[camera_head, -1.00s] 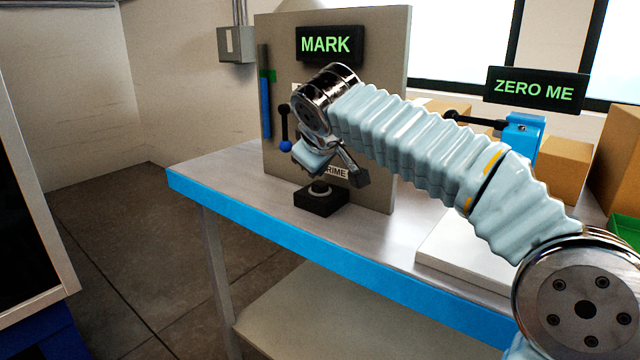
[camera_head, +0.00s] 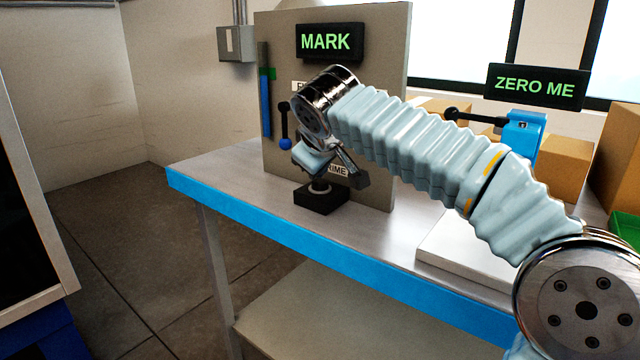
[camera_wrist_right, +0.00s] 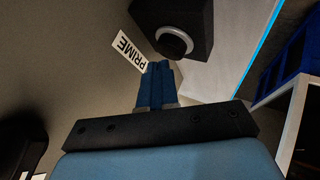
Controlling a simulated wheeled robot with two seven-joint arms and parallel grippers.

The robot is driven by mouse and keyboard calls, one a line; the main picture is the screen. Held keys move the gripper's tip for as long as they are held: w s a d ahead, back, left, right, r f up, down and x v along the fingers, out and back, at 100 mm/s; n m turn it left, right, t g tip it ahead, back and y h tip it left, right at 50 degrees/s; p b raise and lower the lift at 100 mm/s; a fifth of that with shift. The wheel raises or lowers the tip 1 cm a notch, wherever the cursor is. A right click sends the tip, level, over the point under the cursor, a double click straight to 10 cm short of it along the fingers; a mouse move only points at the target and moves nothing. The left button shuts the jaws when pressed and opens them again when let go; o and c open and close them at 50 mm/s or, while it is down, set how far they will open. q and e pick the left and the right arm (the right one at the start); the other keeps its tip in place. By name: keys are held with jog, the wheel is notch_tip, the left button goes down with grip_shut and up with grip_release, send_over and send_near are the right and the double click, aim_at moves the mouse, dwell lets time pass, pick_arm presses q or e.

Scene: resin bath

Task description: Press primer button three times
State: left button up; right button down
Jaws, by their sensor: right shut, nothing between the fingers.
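The primer button is a round dark cap with a pale ring on a black box (camera_head: 320,203), which stands on the bench against the grey panel. In the right wrist view the button (camera_wrist_right: 172,42) lies just beyond my fingertips. A white PRIME label (camera_head: 337,170) is on the panel behind it, and it also shows in the right wrist view (camera_wrist_right: 129,51). My right gripper (camera_wrist_right: 158,66) is shut and empty, its blue fingers together. In the head view its tips are right over the button; I cannot tell whether they touch it. My left gripper is out of view.
A ZERO ME display (camera_head: 536,88), a blue device and cardboard boxes stand at right. The bench's left end is clear.

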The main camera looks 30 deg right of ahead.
aim_at(319, 184)
jog(key=shift+f+b, duration=0.4)
jog(key=shift+f, duration=0.25)
dwell(0.7)
jog(key=shift+r, duration=0.1)
jog(key=shift+r+p, duration=0.95)
notch_tip(319, 184, up, 5)
jog(key=p, duration=0.4)
jog(key=shift+p, duration=0.3)
dwell(0.6)
